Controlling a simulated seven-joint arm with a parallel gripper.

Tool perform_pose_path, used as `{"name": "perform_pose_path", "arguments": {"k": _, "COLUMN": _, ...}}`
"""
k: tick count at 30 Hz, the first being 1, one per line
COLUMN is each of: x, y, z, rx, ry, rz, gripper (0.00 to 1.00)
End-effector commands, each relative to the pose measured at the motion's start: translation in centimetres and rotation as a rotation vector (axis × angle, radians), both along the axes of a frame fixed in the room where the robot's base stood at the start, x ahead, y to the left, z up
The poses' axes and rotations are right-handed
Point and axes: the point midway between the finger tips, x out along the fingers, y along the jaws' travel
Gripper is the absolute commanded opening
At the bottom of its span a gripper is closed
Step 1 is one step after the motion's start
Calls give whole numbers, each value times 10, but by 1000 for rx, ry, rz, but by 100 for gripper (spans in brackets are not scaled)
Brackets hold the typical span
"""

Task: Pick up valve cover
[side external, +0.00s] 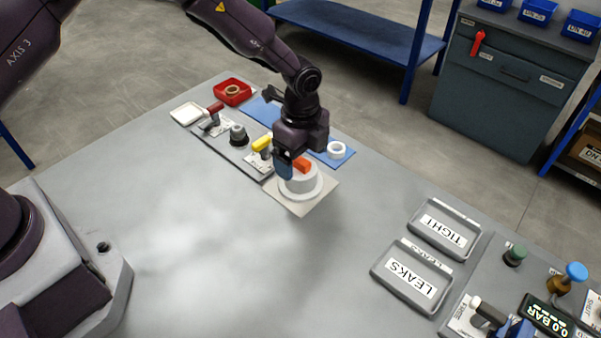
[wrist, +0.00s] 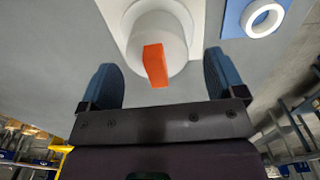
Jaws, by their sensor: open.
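The likely valve cover is a white round piece (side external: 297,186) with an orange block-shaped handle (side external: 303,166) on top. It sits on a pale square mat (side external: 316,202) near the middle of the table. The wrist view also shows the white round piece (wrist: 160,32) and the orange handle (wrist: 155,66). My gripper (side external: 288,172) is open just above it, pointing down. In the wrist view, the two blue fingers of my gripper (wrist: 160,84) stand apart on either side of the orange handle, with gaps and no visible contact.
A white ring (side external: 336,150) lies on a blue mat just behind. A yellow-handled valve (side external: 262,143), a dark knob (side external: 238,134) and a red-handled valve (side external: 214,110) stand to the left. Two grey trays, TIGHT (side external: 416,224) and LEAKS (side external: 378,273), lie to the right. The front table is clear.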

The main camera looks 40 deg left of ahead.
Motion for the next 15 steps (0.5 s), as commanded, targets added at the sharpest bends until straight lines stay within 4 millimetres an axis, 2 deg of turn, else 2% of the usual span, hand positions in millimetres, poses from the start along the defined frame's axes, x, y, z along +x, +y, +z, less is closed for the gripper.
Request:
{"name": "perform_pose_path", "arguments": {"k": 3, "x": -5, "y": 0, "z": -21, "rx": 2, "ry": 5, "rz": -1, "gripper": 89}}
{"name": "perform_pose_path", "arguments": {"k": 6, "x": -4, "y": 0, "z": -33, "rx": 1, "ry": 3, "rz": -1, "gripper": 89}}
{"name": "perform_pose_path", "arguments": {"k": 15, "x": -3, "y": 0, "z": -39, "rx": 0, "ry": 1, "rz": 0, "gripper": 89}}
